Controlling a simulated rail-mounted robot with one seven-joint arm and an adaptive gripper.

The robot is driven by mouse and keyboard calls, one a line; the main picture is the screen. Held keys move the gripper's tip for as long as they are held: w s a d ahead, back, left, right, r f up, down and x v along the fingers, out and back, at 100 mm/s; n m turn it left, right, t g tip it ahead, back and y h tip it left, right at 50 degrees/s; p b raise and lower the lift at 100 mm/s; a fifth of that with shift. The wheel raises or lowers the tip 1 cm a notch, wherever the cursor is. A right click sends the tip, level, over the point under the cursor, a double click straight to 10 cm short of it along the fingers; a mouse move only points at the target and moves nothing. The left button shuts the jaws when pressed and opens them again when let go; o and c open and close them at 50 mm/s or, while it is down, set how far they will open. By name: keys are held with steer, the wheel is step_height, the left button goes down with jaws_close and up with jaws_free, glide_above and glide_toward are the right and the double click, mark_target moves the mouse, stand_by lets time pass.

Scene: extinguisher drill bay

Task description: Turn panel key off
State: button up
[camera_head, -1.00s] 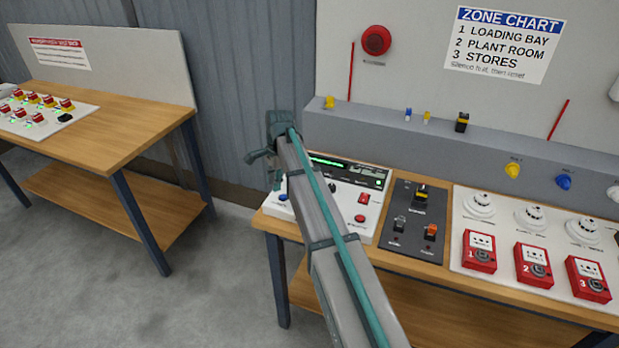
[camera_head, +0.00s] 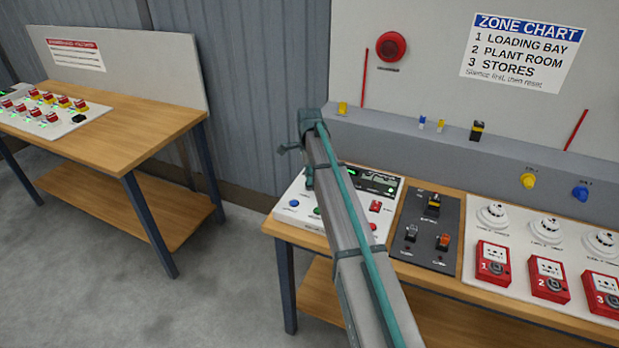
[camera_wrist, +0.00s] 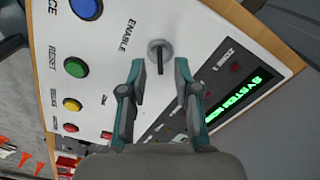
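The panel key switch (camera_wrist: 160,50) shows in the wrist view as a round metal switch with a dark key, beside the word ENABLE on the white panel (camera_wrist: 110,30). My gripper (camera_wrist: 160,68) is open, with one teal finger on each side of the key's lower end. I cannot tell whether either finger touches the key. In the head view the panel (camera_head: 296,208) stands at the left end of the right bench. My arm covers part of it, and the key and fingertips are hidden there.
Blue (camera_wrist: 86,8), green (camera_wrist: 75,67) and yellow (camera_wrist: 73,97) buttons line the panel beside my gripper. A lit green display (camera_wrist: 240,95) is on the other side. A dark switch box (camera_head: 424,235) and red call points (camera_head: 492,263) stand to the right on the bench.

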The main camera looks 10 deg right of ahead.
steer(key=shift+f, duration=1.15)
jaws_close()
